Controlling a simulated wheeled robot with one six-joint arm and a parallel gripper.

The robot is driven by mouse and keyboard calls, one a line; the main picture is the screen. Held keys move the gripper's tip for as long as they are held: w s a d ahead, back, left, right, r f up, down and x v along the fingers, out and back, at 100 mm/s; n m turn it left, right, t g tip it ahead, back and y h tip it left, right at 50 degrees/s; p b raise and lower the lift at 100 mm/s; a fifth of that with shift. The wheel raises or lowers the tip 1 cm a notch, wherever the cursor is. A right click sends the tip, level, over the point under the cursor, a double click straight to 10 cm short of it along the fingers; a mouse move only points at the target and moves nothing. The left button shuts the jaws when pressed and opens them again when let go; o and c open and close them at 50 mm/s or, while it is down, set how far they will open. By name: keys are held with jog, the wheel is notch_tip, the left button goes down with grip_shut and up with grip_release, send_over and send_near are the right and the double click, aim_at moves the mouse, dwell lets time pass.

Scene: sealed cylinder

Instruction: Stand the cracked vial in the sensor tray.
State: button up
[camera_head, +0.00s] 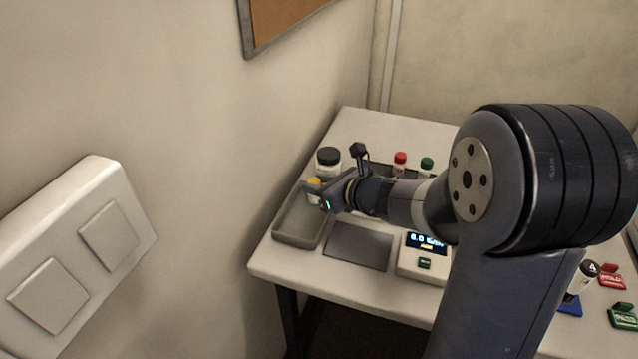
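A yellow-capped vial (314,184) shows at my gripper (318,195), over the back of a shallow grey tray (296,241). My gripper reaches in from the right, and its wrist hides part of the scene. The fingers are too small and overlapped to show whether they are closed on this vial or only beside it. A red-capped vial (399,165) and a green-capped vial (426,168) stand further back, behind my arm. No crack can be made out on any vial. I cannot tell for certain which tray is the sensor tray.
A black-lidded white jar (328,163) stands behind the grey tray. A flat dark pad (358,247) lies right of it, then a meter with a lit display (424,258). A numbered white container (583,276) and red (612,278) and green (623,317) labelled items are at far right.

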jog(key=o, duration=0.3)
jog(key=shift+o, duration=0.2)
jog(key=shift+s+d+r, duration=0.1)
jog(key=shift+d+r, duration=0.1)
jog(key=shift+r, duration=0.1)
jog(key=p+v, duration=0.1)
jog(key=v, duration=1)
jog(key=shift+s+d, duration=0.15)
jog(key=shift+o, duration=0.4)
jog(key=shift+r, duration=0.1)
